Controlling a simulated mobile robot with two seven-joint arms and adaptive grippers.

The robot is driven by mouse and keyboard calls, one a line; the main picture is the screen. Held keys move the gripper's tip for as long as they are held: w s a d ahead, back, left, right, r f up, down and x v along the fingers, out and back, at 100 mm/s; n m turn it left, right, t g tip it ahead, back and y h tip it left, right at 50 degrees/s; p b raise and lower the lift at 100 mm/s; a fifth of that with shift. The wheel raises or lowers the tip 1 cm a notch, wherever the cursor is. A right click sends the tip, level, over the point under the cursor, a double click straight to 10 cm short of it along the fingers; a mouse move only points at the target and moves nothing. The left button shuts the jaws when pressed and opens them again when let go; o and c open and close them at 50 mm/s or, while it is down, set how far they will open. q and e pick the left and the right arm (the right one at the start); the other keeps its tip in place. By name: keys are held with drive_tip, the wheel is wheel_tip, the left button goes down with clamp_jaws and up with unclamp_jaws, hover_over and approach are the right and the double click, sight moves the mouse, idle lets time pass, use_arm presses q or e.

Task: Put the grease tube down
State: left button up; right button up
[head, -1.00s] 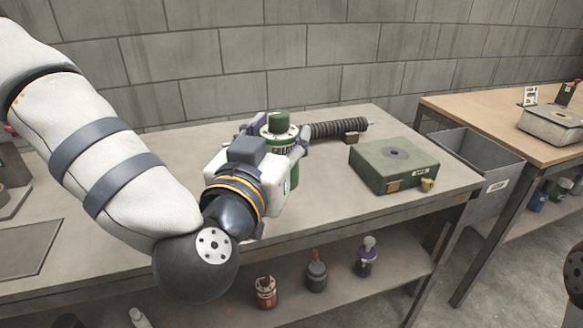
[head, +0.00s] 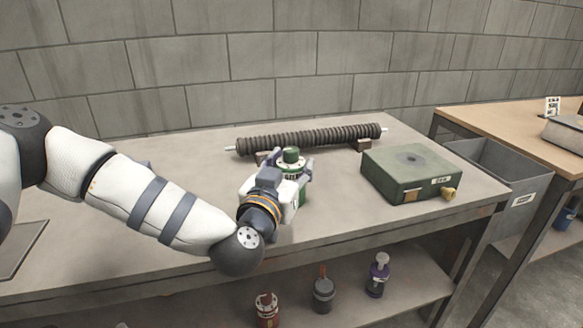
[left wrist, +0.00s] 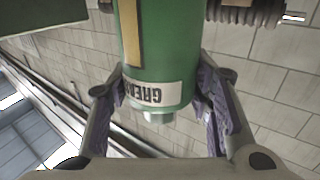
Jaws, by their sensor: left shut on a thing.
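The grease tube (head: 291,157) is a green cylinder with a pale label, upright over the bench, in front of the dark ribbed mesh tube (head: 310,138). My left gripper (head: 292,174) is shut on it from the near side. In the left wrist view, the grease tube (left wrist: 155,50) appears upside down between the two fingers of my left gripper (left wrist: 161,88), its label reading GREASE. The gripper hides part of the tube in the head view, and I cannot tell whether its base touches the bench (head: 200,170). My right gripper is not in view.
A green box (head: 408,175) with a yellow knob stands to the right of the grease tube. A grey bin (head: 490,170) is beyond the bench's right end. Several bottles stand on the shelf below.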

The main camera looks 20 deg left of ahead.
use_arm(q)
drive_tip(key=o, duration=1.2)
drive_tip(key=shift+o, duration=0.2)
drive_tip(key=shift+s+r, duration=0.15)
drive_tip(key=shift+s, duration=0.1)
drive_tip(key=s+p, duration=0.1)
drive_tip(key=s, duration=1)
drive_tip(key=shift+s, duration=0.3)
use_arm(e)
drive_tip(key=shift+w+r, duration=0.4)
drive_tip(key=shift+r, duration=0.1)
